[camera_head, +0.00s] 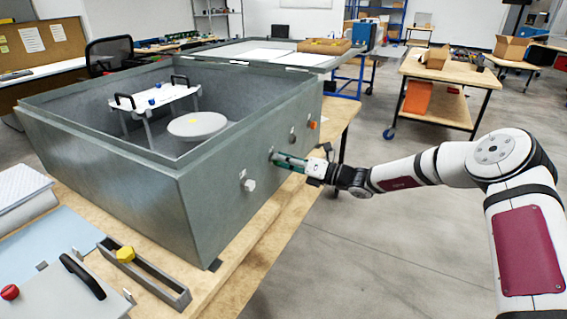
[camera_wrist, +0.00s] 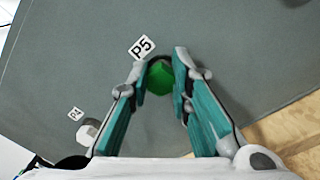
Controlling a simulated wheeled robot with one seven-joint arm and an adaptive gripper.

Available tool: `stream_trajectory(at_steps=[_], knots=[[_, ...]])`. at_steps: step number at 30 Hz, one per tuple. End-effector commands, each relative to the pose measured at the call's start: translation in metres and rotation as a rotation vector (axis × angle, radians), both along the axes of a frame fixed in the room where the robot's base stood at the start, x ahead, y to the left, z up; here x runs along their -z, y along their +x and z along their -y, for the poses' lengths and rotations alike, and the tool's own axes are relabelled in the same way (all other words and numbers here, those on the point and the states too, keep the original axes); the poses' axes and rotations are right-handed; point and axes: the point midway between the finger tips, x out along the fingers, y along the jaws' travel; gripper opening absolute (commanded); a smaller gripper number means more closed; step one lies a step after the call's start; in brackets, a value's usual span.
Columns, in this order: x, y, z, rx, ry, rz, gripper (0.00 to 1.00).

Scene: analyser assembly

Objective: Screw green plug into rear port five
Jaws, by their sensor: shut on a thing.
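The green plug (camera_wrist: 160,78) sits between my fingertips, against the grey wall of the analyser box, right below the label P5 (camera_wrist: 142,47). My gripper (camera_head: 283,161) is shut on it and reaches the box's right-hand side wall from the right in the head view. It also shows in the wrist view (camera_wrist: 162,82), with one teal finger on each side of the plug. Port five itself is hidden behind the plug, so I cannot tell how deep the plug sits. The grey analyser box (camera_head: 110,155) stands open-topped on a wooden table.
A white plug (camera_head: 249,185) sits in the same wall, by the label P4 (camera_wrist: 76,114). An orange plug (camera_head: 312,125) is farther along. A grey holder (camera_head: 150,270) with a yellow plug (camera_head: 125,254) lies on the table at front left.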

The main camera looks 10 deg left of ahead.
Motion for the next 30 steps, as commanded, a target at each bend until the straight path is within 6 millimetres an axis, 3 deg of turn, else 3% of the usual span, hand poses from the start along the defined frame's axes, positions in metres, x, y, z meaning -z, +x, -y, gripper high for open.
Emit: stream_trajectory(at_steps=[1,21,26,30], knots=[[0.0047,-0.0083,-0.0091,-0.023,0.024,-0.068,0.0],[0.0083,-0.0062,-0.009,-0.023,0.337,-0.945,0.0],[0.008,-0.0063,-0.0092,-0.023,0.361,-1.012,0.0],[0.0081,-0.0068,-0.0093,-0.025,0.418,-1.167,0.0]])
